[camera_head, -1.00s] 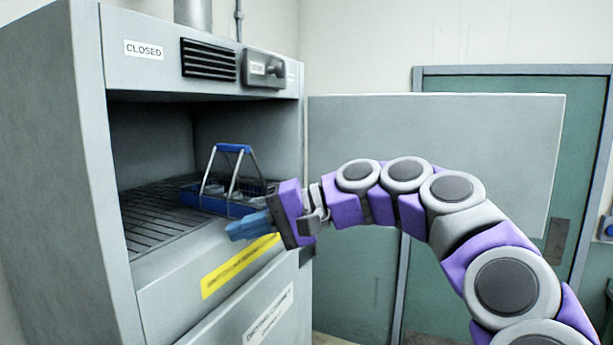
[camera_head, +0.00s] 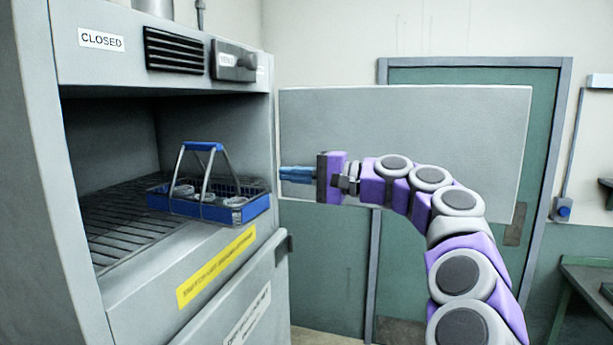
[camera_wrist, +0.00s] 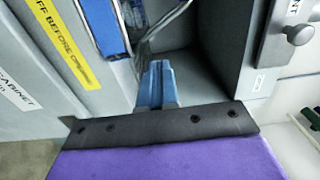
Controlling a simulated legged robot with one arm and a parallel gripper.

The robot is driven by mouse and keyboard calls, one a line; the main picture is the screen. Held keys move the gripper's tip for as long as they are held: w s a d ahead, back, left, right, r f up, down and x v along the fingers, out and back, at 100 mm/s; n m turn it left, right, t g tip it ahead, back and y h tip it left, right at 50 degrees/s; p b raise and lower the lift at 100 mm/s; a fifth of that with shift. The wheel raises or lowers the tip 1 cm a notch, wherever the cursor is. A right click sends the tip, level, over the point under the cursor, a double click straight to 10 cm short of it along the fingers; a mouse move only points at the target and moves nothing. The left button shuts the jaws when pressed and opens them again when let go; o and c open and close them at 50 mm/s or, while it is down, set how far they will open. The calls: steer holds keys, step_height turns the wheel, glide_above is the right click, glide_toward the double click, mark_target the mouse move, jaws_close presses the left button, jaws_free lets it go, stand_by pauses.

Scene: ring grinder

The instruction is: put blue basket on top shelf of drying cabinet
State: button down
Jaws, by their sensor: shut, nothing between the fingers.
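The blue basket (camera_head: 230,207) sits upright on the wire shelf (camera_head: 115,235) inside the open drying cabinet (camera_head: 38,200), at the shelf's front right. Its raised handle has a blue grip, and some small round metal parts show inside it. Part of the basket also shows in the wrist view (camera_wrist: 103,27) at the top. My gripper (camera_head: 284,174) is shut and empty. It is to the right of the basket, by the cabinet's right front edge, apart from the basket. In the wrist view the blue fingers (camera_wrist: 157,72) lie together, pointing toward the cabinet opening.
The grey cabinet door (camera_head: 450,140) stands open behind my arm. A green room door (camera_head: 545,110) is behind it. A closed lower front with a yellow label (camera_head: 215,266) lies below the shelf. A green bench (camera_head: 590,285) stands at the far right.

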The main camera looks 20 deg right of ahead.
steer(key=w+a, duration=0.1)
steer(key=a, duration=0.2)
steer(key=w+a, duration=0.1)
steer(key=a, duration=0.3)
steer(key=w+a, duration=0.1)
steer(key=a, duration=0.2)
steer(key=shift+w+a, duration=0.2)
steer(key=shift+w, duration=0.1)
steer(key=shift+w+a+r, duration=0.1)
steer(key=shift+w+a, duration=0.05)
steer(key=shift+a, duration=0.05)
glide_toward(204, 168)
steer(key=p+x, duration=0.1)
steer(key=x, duration=0.2)
steer(key=p+x, duration=0.2)
steer(key=x, duration=0.1)
steer(key=s+p+x, duration=0.1)
steer(key=p+x, duration=0.1)
steer(key=x, duration=0.1)
steer(key=shift+w+a, duration=0.15)
steer(key=shift+a, duration=0.5)
steer(key=shift+w, duration=0.2)
steer(key=shift+s+d, duration=0.1)
steer(key=shift+d, duration=1)
steer(key=shift+s+a, duration=0.15)
steer(key=shift+s, duration=0.15)
steer(key=shift+b+v, duration=1.05)
steer(key=shift+v, duration=5.25)
steer(key=shift+s, duration=0.1)
